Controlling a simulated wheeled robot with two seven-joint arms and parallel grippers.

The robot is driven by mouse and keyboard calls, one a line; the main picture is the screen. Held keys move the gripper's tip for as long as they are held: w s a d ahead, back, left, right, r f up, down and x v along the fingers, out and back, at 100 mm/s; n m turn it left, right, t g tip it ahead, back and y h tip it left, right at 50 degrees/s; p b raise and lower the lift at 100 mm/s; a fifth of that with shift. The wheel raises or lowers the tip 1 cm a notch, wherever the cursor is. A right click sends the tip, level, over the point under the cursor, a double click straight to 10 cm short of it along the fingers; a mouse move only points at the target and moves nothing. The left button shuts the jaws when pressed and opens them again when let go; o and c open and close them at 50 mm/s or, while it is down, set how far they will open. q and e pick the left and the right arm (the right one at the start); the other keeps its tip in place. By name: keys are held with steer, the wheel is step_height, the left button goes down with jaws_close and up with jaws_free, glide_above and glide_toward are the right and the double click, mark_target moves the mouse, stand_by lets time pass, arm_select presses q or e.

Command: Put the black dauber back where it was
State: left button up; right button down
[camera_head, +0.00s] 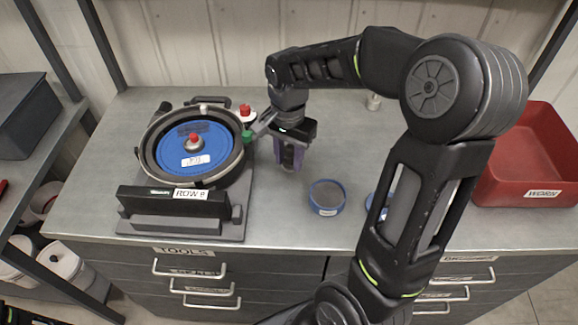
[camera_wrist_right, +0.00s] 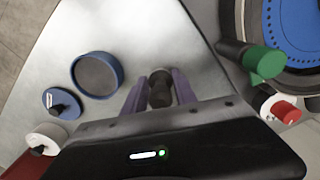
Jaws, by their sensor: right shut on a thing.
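The black dauber (camera_wrist_right: 160,88) is a short dark cylinder between the purple fingers of my right gripper in the right wrist view. My right gripper (camera_wrist_right: 159,94) is shut on it. In the head view the right gripper (camera_head: 290,160) points down over the bench, just right of the seed meter (camera_head: 192,150), and its fingers mostly hide the dauber. I cannot tell whether the dauber's lower end touches the bench. My left gripper is not in view.
A blue-rimmed round dish (camera_head: 327,196) stands on the bench (camera_head: 290,225) right of the gripper. A second blue item (camera_head: 373,203) is partly behind my arm. A red WORN bin (camera_head: 530,165) stands far right. A green knob (camera_wrist_right: 264,62) and red cap (camera_wrist_right: 286,112) are near the meter.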

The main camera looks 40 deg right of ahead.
mark_target(289, 164)
step_height(289, 164, down, 3)
steer(key=shift+p, duration=0.3)
steer(key=shift+f, duration=0.4)
steer(key=shift+f, duration=0.1)
steer(key=c, duration=1)
jaws_free()
